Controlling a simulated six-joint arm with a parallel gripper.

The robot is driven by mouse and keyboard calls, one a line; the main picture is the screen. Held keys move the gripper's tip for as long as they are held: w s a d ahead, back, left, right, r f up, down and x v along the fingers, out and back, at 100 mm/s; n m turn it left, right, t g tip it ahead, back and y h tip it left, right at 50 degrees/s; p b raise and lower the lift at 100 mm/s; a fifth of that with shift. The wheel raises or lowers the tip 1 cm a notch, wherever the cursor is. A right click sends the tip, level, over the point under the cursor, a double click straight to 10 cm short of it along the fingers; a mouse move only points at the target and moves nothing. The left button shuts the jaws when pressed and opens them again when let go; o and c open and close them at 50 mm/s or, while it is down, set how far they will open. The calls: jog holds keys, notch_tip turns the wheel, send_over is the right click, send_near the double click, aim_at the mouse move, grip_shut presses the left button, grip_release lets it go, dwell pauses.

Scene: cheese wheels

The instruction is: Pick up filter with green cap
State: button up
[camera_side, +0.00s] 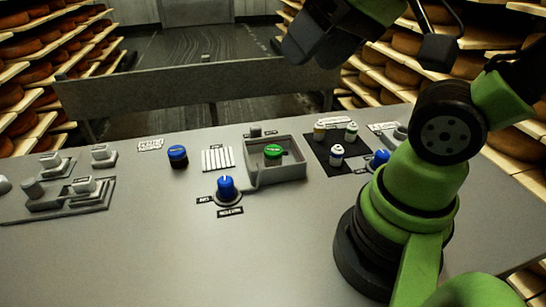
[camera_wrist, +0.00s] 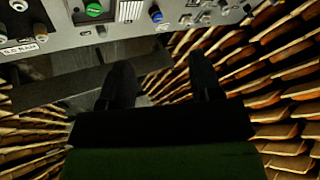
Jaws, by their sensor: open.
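The filter with the green cap (camera_side: 351,132) stands upright on a black square pad (camera_side: 318,151) at the right of the grey panel.
A green button (camera_side: 272,152) sits in a raised grey frame on the panel. Blue knobs (camera_side: 226,186) and a blue button (camera_side: 178,154) stand nearby. Grey switches (camera_side: 82,186) fill the left. A low barrier (camera_side: 200,82) and cheese shelves (camera_side: 40,55) lie beyond. The panel's front is clear.

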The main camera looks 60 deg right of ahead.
jog(key=w+d+f+n+g+h, duration=0.1)
jog(key=w+d+f+n+g, duration=0.1)
jog(key=w+d+f, duration=0.3)
jog(key=n+g, duration=0.4)
send_over(274, 149)
jog(key=s, duration=0.1)
jog(key=shift+h, duration=0.3)
notch_tip(274, 149, down, 15)
jog(key=shift+s+d+f, duration=0.1)
jog(key=shift+d, duration=0.05)
jog(key=f, duration=0.4)
jog(key=shift+w+f, duration=0.15)
jog(key=shift+w, duration=0.05)
jog(key=shift+w+a+f, duration=0.1)
jog(key=shift+w+f, duration=0.05)
jog(key=shift+f, duration=0.8)
jog(key=shift+w+a+f, duration=0.1)
jog(key=shift+f, duration=0.9)
jog(key=shift+w+a+f, duration=0.1)
jog(key=shift+w+f, duration=0.05)
jog(key=shift+f, duration=0.8)
jog(key=c, duration=0.7)
jog(key=shift+r, duration=0.15)
jog(key=shift+c, duration=0.2)
